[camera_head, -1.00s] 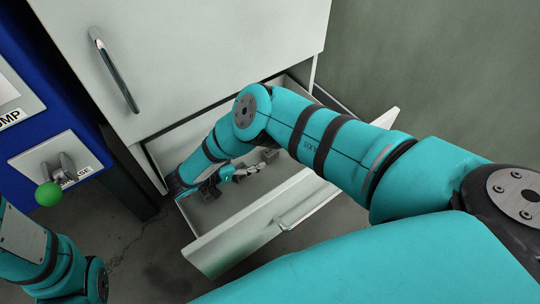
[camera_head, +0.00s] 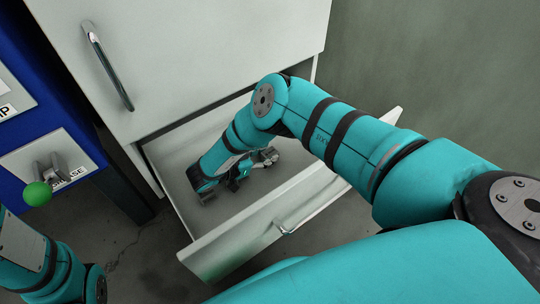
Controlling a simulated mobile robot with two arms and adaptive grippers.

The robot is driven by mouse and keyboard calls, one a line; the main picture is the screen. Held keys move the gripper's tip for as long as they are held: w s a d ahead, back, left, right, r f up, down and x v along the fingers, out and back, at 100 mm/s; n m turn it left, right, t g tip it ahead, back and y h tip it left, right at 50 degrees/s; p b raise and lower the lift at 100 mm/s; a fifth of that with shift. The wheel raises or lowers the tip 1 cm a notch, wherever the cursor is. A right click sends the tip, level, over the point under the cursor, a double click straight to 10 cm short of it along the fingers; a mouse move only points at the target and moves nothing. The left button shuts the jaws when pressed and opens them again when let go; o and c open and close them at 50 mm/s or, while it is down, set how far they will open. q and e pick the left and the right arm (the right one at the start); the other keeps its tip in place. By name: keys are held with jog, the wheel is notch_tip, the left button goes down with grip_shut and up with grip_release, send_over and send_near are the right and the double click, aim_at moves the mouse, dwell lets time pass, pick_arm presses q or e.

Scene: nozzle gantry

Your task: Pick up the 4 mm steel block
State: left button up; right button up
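My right arm reaches down into an open drawer (camera_head: 190,150). I cannot make out the 4 mm steel block; the arm and gripper cover part of the drawer floor. My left arm shows at the lower left edge, and its gripper is out of the picture.
The drawer front (camera_head: 245,232) with its metal handle (camera_head: 300,212) stands between the drawer floor and me. A white cabinet door (camera_head: 200,50) with a long handle (camera_head: 108,66) is above. A blue panel with a green-knobbed lever (camera_head: 38,193) is at the left.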

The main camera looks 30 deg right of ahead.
grip_shut()
jog(key=shift+r, duration=0.15)
